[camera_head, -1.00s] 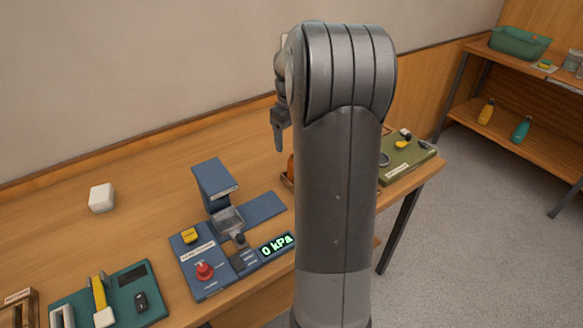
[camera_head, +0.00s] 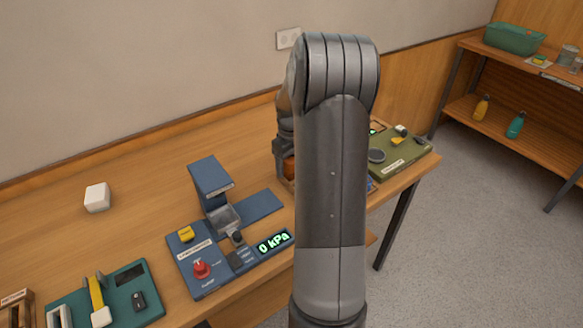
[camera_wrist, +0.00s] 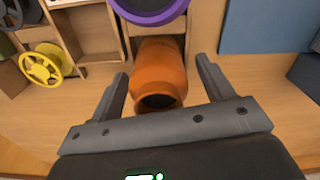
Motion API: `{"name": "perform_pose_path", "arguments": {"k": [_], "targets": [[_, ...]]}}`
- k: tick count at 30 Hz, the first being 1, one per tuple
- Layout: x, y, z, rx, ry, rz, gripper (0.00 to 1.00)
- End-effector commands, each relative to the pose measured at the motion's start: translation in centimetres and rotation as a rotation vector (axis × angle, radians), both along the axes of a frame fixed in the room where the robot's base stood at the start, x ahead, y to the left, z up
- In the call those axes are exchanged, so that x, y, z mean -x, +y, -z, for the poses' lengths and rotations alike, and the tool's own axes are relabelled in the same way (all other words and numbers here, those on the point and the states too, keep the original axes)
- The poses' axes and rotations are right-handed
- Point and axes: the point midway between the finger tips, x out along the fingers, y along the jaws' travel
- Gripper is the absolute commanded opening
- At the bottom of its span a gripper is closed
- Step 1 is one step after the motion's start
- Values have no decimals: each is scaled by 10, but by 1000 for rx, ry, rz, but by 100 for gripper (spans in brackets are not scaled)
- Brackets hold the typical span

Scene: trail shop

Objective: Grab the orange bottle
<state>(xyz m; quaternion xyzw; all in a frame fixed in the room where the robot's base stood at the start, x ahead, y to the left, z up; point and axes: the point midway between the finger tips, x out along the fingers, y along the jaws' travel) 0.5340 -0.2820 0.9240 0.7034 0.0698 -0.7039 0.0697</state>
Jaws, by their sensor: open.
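An orange bottle (camera_wrist: 160,72) lies between the two fingers of my gripper (camera_wrist: 162,70) in the wrist view, its dark open end toward the palm. The fingers stand apart on either side, with a visible gap to the bottle. In the head view a small part of the orange bottle (camera_head: 290,167) shows beside my gripper (camera_head: 281,158); my arm hides the rest.
A blue pump station (camera_head: 205,262) stands left of my arm, a green board (camera_head: 405,165) right. A yellow-orange bottle (camera_head: 481,108) and teal bottle (camera_head: 515,126) stand on the far shelf.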

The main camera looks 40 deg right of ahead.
Motion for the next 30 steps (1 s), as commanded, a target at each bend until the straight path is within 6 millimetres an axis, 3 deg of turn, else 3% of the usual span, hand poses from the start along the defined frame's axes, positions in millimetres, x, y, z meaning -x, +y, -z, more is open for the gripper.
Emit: {"name": "perform_pose_path", "arguments": {"k": [8, 27, 30], "targets": [[0, 0, 2, 1, -1, 0, 73], [0, 0, 2, 0, -1, 0, 20], [0, 0, 2, 1, -1, 0, 20]]}}
